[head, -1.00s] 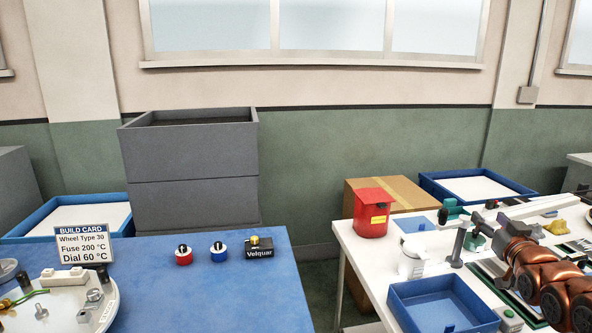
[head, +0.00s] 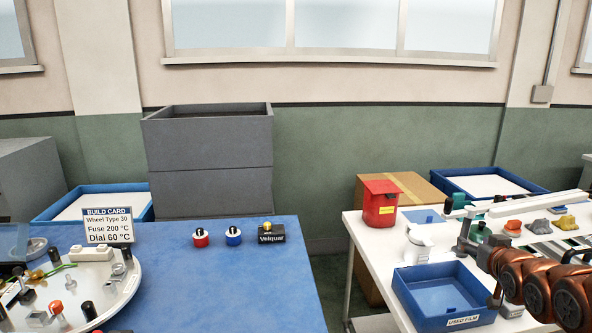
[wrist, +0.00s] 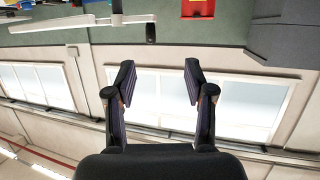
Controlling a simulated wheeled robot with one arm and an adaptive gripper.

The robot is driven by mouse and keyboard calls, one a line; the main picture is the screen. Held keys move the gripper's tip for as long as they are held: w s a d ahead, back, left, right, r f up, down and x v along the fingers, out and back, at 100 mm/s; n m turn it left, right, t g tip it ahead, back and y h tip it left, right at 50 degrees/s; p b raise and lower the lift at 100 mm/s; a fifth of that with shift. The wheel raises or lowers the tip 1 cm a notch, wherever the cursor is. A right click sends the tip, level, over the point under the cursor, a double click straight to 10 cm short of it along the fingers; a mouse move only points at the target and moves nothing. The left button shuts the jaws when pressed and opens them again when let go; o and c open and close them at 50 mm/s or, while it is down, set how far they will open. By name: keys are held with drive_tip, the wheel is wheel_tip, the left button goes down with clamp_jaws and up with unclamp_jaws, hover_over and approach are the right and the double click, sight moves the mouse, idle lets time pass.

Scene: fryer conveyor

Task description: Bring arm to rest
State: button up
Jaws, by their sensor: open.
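My copper-coloured arm comes in at the lower right of the head view, in front of the white table (head: 372,238). My gripper does not show clearly in the head view. In the wrist view my gripper (wrist: 160,85) is open, its two dark fingers apart with nothing between them. Beyond the fingers are the wall and windows (wrist: 180,100), which appear upside down.
The blue table (head: 200,280) holds a build card (head: 108,225), a red knob piece (head: 200,238), a blue one (head: 233,236) and a white round plate (head: 125,285). A red bin (head: 380,205) and blue tray (head: 445,295) are on the white table. Grey crates (head: 210,150) stand behind.

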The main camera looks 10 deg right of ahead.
drive_tip(key=s+a+f+g+y+b, duration=0.1)
drive_tip(key=a+f+g+b, duration=0.15)
drive_tip(key=a+f, duration=0.5)
drive_tip(key=s+a+f+n+g+y+b, duration=0.1)
drive_tip(key=s+a+f+g+b, duration=0.1)
drive_tip(key=s+a+f+g, duration=0.45)
drive_tip(key=s+a+f+n+g+y+b, duration=0.15)
drive_tip(key=s+a+f, duration=0.25)
drive_tip(key=s+a, duration=0.6)
drive_tip(key=s+a+f+g+b, duration=0.1)
drive_tip(key=s+a+g, duration=0.2)
drive_tip(key=s+a, duration=0.35)
drive_tip(key=s+a+f+g+b, duration=0.1)
drive_tip(key=s+a+g, duration=0.25)
drive_tip(key=s, duration=0.65)
wheel_tip(320, 180, up, 16)
drive_tip(key=w+t+p, duration=0.1)
drive_tip(key=p, duration=1.3)
drive_tip(key=shift+d+y+p, duration=0.35)
drive_tip(key=shift+n, duration=0.25)
